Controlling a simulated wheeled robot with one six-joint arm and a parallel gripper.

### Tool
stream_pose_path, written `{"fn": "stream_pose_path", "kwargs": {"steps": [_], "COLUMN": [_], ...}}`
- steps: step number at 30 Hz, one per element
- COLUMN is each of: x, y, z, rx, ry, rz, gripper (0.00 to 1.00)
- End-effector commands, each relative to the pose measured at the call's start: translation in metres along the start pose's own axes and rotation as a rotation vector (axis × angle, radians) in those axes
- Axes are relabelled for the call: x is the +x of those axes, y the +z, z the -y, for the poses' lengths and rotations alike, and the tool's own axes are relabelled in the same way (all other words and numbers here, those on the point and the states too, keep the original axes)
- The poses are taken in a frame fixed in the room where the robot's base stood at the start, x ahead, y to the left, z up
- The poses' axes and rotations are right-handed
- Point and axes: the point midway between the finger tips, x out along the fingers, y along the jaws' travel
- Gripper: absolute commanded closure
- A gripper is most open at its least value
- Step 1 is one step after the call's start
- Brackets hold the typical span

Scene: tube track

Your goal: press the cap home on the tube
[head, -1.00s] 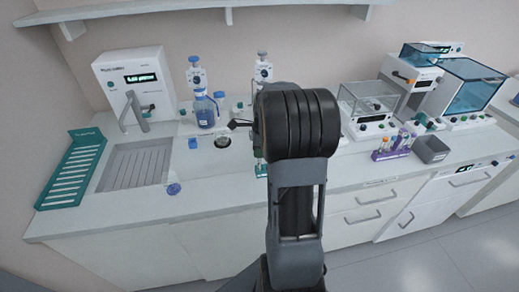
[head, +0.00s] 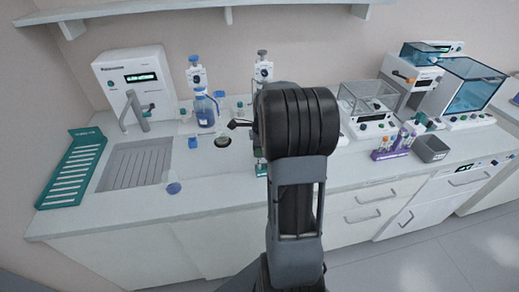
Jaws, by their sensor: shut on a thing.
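My arm rises in front of the bench in the head view, and its thick dark joint covers what lies behind it. A purple rack (head: 390,153) on the right of the bench holds several small tubes with coloured caps (head: 401,134). The tubes look upright, but they are too small to tell how far each cap sits. I cannot tell which tube and cap are the task's own.
A sink (head: 135,166) and a teal drying rack (head: 72,170) are at the left. A blue bottle (head: 204,111) stands behind. A grey bin (head: 431,149) stands right of the tube rack. The front bench strip is mostly clear.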

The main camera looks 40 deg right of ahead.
Motion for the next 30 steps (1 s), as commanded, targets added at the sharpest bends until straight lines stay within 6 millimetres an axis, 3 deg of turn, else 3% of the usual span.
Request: {"fn": "stream_pose_path", "kwargs": {"steps": [30], "x": [0.0073], "y": [-0.0009], "z": [-0.0001], "rx": [0.000], "ry": [0.001], "rz": [0.000], "gripper": [0.92]}}
